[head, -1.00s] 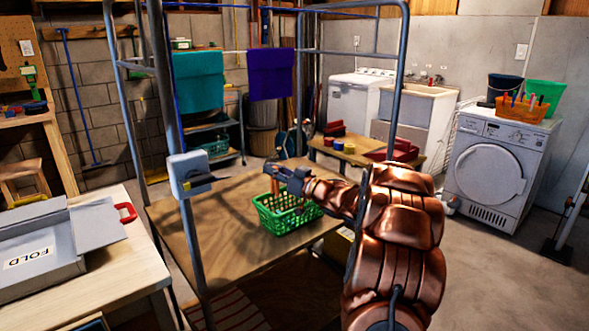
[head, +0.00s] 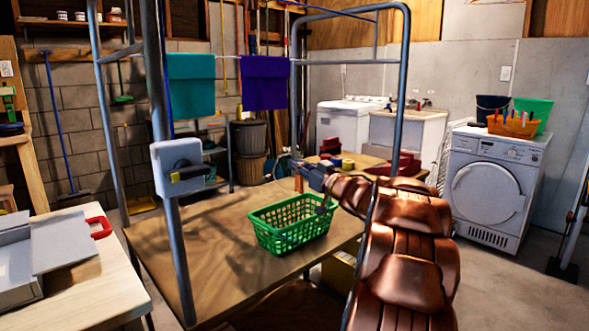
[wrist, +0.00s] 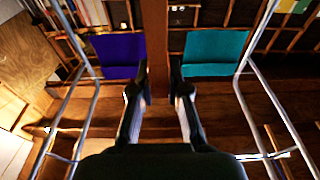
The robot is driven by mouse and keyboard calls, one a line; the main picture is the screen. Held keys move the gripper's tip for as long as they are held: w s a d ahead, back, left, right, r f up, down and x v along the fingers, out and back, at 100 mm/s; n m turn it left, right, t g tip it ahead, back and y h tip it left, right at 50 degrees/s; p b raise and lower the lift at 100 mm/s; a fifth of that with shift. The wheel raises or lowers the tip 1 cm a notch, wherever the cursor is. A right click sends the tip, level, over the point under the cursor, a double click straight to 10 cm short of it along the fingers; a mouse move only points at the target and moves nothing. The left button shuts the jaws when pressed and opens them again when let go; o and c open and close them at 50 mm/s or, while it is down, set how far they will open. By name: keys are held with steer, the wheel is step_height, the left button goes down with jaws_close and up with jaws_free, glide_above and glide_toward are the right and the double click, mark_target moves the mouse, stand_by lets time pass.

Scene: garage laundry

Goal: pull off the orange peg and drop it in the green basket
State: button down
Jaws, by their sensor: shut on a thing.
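My gripper (head: 304,174) is shut on the orange peg (head: 298,184), a small upright orange-brown piece at its tips. In the wrist view the peg seems to be the dark brown upright strip (wrist: 155,45) between the fingertips (wrist: 158,86), in shade. The green basket (head: 268,226) stands on the brown wooden table below and in front of my gripper. In the head view, the gripper shows just above the basket's far right rim. I cannot tell whether it is over the basket or beyond it. The basket's visible inside looks mostly empty.
A teal towel (head: 191,86) and a purple towel (head: 265,82) hang behind. A metal frame (head: 180,255) surrounds the brown table (head: 215,275). A grey box (head: 176,168) is fixed to its post. An orange basket of pegs (head: 513,125) sits on the washing machine (head: 490,190).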

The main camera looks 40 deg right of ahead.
mark_target(302, 184)
steer(key=shift+f+b, duration=2.55)
steer(key=shift+f, duration=0.05)
steer(key=c, duration=1.1)
jaws_free()
steer(key=shift+s, duration=0.1)
steer(key=s, duration=0.4)
steer(key=s+f, duration=0.1)
steer(key=s, duration=0.6)
steer(key=shift+s+a+f, duration=0.15)
steer(key=shift+s+f, duration=0.2)
steer(key=shift+s, duration=0.05)
